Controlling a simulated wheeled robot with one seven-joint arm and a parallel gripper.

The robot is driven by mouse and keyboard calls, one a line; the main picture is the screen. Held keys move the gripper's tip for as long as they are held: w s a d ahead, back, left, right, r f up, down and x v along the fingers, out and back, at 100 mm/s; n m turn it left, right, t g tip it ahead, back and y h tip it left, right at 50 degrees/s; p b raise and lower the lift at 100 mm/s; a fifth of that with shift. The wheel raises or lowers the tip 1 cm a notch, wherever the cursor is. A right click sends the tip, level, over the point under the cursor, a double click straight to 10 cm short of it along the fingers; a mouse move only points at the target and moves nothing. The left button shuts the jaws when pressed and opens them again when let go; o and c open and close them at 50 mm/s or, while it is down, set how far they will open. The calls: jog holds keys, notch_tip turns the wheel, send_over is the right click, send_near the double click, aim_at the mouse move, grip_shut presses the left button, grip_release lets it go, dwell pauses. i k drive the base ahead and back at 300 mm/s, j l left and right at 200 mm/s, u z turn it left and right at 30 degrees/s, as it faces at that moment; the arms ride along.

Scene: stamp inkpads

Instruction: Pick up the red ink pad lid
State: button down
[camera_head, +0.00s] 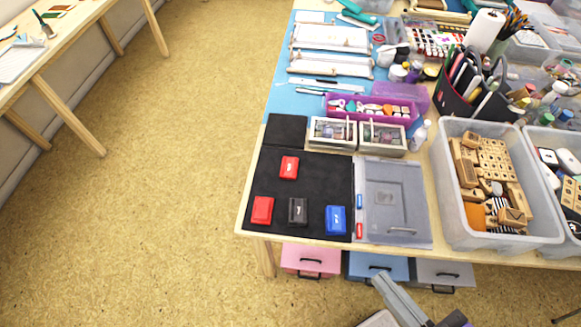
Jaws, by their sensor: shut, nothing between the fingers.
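A red piece with a small white mark on top, which looks like the red ink pad lid (289,167), lies on the black mat (325,180), towards its upper left. A plain red ink pad (262,210) without a mark lies below it and to its left, apart from it. A black ink pad (298,211) and a blue ink pad (336,220), both with white marks, lie to the right in the same row. Grey parts of my arm show at the bottom right, below the table edge. I cannot make out my gripper's fingers in this view.
A grey translucent tray (420,225) lies right of the mat. A clear bin (450,200) of wooden stamps stands further right. Two small boxes (332,134) (383,138) and a purple tray (335,105) stand behind. Drawers (310,262) are under the table. The floor at left is clear.

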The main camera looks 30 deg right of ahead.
aim_at(289, 169)
jog(key=i+j+z, duration=0.1)
jog(key=j+z, duration=0.65)
jog(key=i+j+z, duration=0.1)
jog(key=j+z, duration=0.3)
